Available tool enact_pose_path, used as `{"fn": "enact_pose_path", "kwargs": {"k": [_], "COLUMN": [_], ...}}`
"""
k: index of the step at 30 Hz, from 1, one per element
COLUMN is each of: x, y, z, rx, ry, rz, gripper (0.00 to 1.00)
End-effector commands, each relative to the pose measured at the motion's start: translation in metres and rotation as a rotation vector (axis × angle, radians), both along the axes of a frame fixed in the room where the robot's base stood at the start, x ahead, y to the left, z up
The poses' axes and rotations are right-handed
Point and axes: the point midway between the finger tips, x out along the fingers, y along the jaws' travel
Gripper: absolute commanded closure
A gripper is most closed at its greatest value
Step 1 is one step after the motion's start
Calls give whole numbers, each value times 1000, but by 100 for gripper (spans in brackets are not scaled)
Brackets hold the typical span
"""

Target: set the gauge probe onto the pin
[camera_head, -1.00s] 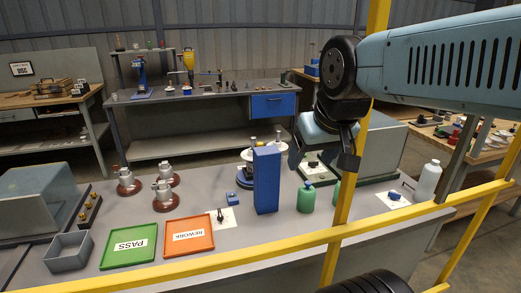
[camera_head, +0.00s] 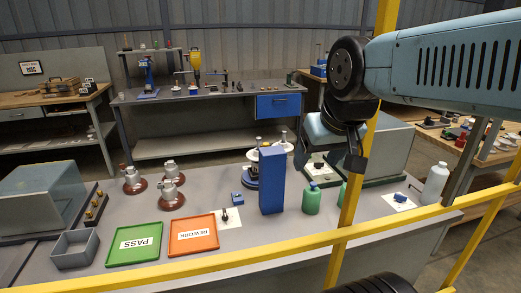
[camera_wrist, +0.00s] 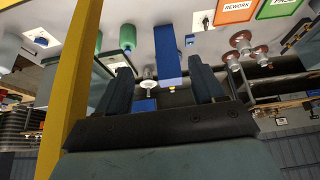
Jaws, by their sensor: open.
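A small dark tool (camera_head: 225,215) on a white card left of the tall blue block may be the gauge probe. It also shows in the wrist view (camera_wrist: 206,21). I cannot tell which part is the pin. My gripper (camera_head: 330,158) hangs above the bench's right half, apart from these things. In the wrist view my gripper (camera_wrist: 161,88) is open and empty, its two fingers wide apart.
The tall blue block (camera_head: 271,180) and a green bottle (camera_head: 312,199) stand near the gripper. A yellow rail (camera_head: 250,245) and post cross the view. Brown insulators (camera_head: 171,194), the green PASS tray (camera_head: 110,258) and the orange REWORK tray (camera_head: 174,249) are at left.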

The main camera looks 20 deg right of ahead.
Motion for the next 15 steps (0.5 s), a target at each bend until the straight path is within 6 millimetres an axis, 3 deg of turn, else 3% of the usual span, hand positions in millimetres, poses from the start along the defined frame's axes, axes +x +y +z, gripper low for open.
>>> {"fn": "enact_pose_path", "kwargs": {"k": [2, 8, 15], "x": [0, 8, 43], "y": [0, 0, -3], "z": [0, 2, 7], "rx": [0, -35, -192], "ry": [0, 37, 188], "rz": [0, 37, 192], "gripper": [34, 52, 52]}}
